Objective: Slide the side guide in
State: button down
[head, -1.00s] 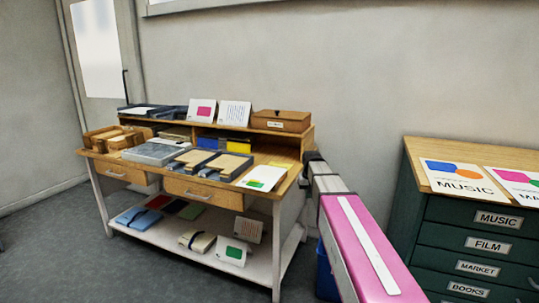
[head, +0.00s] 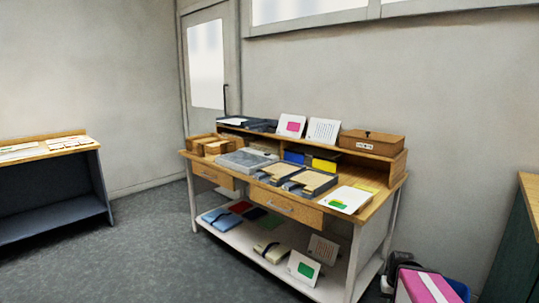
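The wooden work table (head: 381,203) stands right of centre against the back wall. On its top are a grey flat case or tray (head: 243,161) and two dark trays (head: 293,187) holding tan stacks. I cannot make out a side guide on any of them at this size. My gripper cannot be seen.
A brown box (head: 372,144), cards and a dark tray (head: 247,124) stand on the raised back shelf. Books and cards lie on the lower shelf (head: 327,287). Another table (head: 81,146) stands at left. A green cabinet (head: 513,245) is at the right edge. Floor between the tables is clear.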

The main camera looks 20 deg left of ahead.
aim_at(228, 147)
jog(key=u, duration=1.25)
jog(key=i+j, duration=1.05)
jog(key=j, duration=0.25)
jog(key=i+j, duration=0.55)
jog(key=j+z, duration=0.05)
